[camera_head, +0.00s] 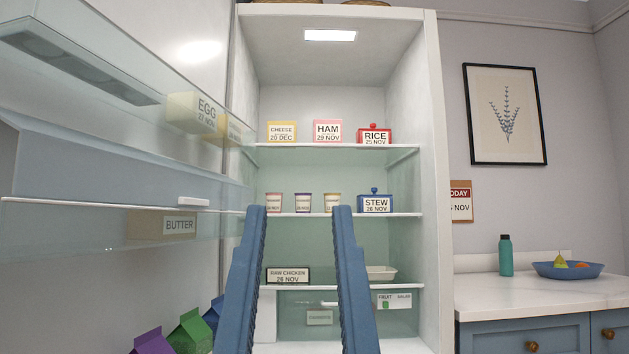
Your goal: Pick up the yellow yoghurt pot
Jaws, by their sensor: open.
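Three small yoghurt pots stand in a row on the fridge's middle shelf. The right one, with yellowish bands, looks like the yellow yoghurt pot (332,200). The middle pot (304,201) has purple bands and the left pot (274,200) has reddish ones. The lettering on them is too small to read. My gripper (299,210) is open and empty, its two long blue fingers pointing into the fridge. Its right fingertip overlaps the lower part of the yellow pot in the picture. The fingers appear in front of the shelf, touching nothing that I can see.
A blue STEW box (375,204) stands right of the pots. The shelf above holds CHEESE, HAM and RICE (374,135). RAW CHICKEN (288,275) and a pale tray (381,272) are below. The open fridge door (110,165) with bins fills the left side.

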